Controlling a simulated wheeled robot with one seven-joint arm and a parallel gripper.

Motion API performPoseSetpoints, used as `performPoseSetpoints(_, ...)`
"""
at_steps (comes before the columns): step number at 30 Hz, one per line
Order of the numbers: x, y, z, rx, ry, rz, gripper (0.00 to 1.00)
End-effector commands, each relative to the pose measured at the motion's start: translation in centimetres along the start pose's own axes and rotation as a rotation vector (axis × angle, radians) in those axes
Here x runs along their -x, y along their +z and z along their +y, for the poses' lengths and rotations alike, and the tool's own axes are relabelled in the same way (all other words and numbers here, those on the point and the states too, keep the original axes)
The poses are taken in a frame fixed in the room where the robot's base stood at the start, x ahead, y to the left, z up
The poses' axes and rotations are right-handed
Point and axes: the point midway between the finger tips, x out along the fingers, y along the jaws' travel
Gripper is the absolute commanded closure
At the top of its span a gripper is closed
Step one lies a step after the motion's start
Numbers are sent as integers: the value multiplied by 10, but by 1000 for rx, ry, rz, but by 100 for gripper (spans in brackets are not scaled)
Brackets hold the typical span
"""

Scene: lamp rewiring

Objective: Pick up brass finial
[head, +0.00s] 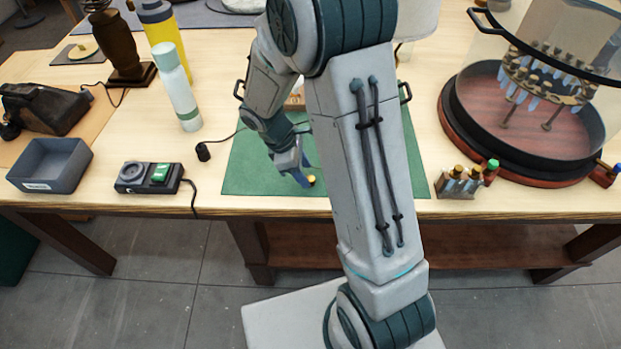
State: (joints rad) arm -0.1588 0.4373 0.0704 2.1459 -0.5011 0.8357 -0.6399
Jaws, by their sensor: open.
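A small brass-coloured piece, which looks like the brass finial (311,179), lies on the green mat (260,177) near the mat's front edge. My gripper (302,178) points down at the mat from the upper left, with its blue fingers just left of the finial. The jaws are open and appear empty. I cannot tell from this angle whether a fingertip touches the finial. My own arm hides the right-middle of the mat and whatever lies behind it.
Small bottles (465,182) and a glass-walled round case (530,95) stand right. A dark cord runs onto the mat.

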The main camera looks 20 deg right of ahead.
Motion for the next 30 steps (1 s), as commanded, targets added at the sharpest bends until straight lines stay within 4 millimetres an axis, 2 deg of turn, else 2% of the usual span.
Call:
performPoseSetpoints(3,-17,0,-1,1,-4,-2,53)
performPoseSetpoints(6,-24,0,-1,1,-1,-1,53)
performPoseSetpoints(13,-26,0,0,0,0,0,53)
performPoseSetpoints(14,-26,0,0,0,0,0,59)
performPoseSetpoints(18,-26,0,0,0,0,0,98)
performPoseSetpoints(30,-25,0,0,0,0,0,100)
